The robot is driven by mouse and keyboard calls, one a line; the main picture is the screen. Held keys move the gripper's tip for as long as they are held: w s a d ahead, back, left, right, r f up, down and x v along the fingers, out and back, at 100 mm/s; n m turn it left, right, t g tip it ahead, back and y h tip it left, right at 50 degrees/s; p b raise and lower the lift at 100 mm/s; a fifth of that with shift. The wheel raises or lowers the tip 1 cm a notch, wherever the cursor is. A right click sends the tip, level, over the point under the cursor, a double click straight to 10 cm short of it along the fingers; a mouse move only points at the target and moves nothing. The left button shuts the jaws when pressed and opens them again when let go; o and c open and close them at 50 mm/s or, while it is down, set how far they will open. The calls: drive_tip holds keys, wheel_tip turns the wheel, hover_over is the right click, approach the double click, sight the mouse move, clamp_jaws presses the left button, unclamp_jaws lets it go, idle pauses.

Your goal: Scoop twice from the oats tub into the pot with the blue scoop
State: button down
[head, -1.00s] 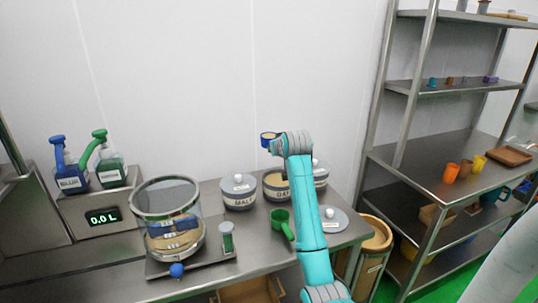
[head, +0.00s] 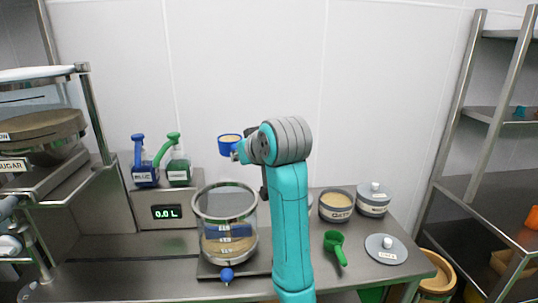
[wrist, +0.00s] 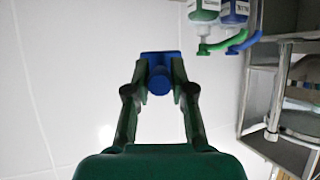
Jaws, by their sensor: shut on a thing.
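The blue scoop (head: 230,143) is held up level in the head view, with tan oats in its cup. My gripper (wrist: 160,78) is shut on its blue handle in the wrist view; in the head view my arm partly hides the gripper. The oats tub (head: 336,206) stands open on the counter, right of my arm, with tan oats in it. The clear pot (head: 225,222) stands left of my arm, with tan contents at its bottom. The scoop is above the pot's rim height, near the pot's right side, apart from it.
A green scoop (head: 337,247) and a loose grey lid (head: 386,249) lie on the counter at right. A lidded tub (head: 374,199) stands beside the oats. Blue (head: 145,168) and green (head: 178,165) dispensers stand behind the pot on a unit reading 0.0 L.

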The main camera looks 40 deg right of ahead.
wheel_tip(320, 180, down, 8)
drive_tip(key=s+a+m+t+y, duration=0.1)
drive_tip(key=m+t+y, duration=0.5)
drive_tip(key=m, duration=0.8)
drive_tip(key=a+y, duration=0.1)
drive_tip(key=y, duration=0.2)
drive_tip(key=shift+m, duration=0.4)
drive_tip(key=shift+s, duration=0.1)
idle(1.7)
